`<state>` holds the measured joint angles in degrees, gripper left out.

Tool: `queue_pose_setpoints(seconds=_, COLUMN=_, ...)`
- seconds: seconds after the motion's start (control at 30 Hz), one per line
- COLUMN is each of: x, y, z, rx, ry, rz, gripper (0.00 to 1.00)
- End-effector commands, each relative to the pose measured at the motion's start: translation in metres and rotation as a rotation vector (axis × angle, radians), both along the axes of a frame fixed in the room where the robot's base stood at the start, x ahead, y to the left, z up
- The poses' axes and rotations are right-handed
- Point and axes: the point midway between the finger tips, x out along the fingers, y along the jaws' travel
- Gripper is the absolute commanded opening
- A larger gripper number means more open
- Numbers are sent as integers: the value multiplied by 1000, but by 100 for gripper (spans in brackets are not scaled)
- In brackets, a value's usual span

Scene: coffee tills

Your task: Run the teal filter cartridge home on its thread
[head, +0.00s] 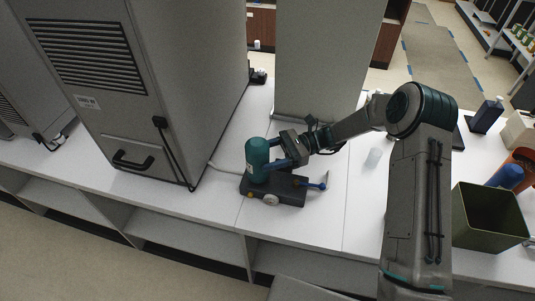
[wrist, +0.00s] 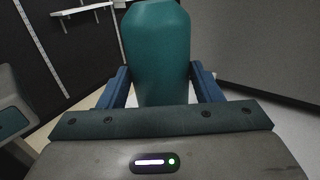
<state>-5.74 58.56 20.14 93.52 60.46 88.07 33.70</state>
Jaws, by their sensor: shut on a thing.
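The teal filter cartridge (head: 257,160) stands about upright over the left end of a dark base block (head: 290,189) on the white counter. My gripper (head: 273,165) reaches it from the right, and its blue fingers are shut on the cartridge's sides. In the wrist view the cartridge (wrist: 157,50) rises between the two blue fingers (wrist: 160,88). The cartridge's lower end and the thread are hidden, so I cannot tell how deep it sits. A blue-handled lever (head: 316,185) sticks out at the base's right end.
A large grey machine (head: 150,80) stands left of the base, and a tall grey panel (head: 325,55) behind. The counter's front edge is close to the base.

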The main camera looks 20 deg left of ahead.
Motion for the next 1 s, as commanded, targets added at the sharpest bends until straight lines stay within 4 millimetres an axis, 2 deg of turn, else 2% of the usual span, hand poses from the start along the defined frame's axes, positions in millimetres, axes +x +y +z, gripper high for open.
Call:
queue_pose_setpoints(seconds=0.4, x=0, y=0, z=-10, rx=1, ry=0, rz=0, gripper=33)
queue_pose_setpoints(seconds=0.43, x=0, y=0, z=-10, rx=1, ry=0, rz=0, gripper=62)
queue_pose_setpoints(seconds=0.5, x=0, y=0, z=-10, rx=1, ry=0, rz=0, gripper=81)
queue_pose_setpoints(seconds=0.53, x=0, y=0, z=-10, rx=1, ry=0, rz=0, gripper=84)
queue_pose_setpoints(seconds=1.0, x=0, y=-1, z=-11, rx=0, ry=0, rz=0, gripper=81)
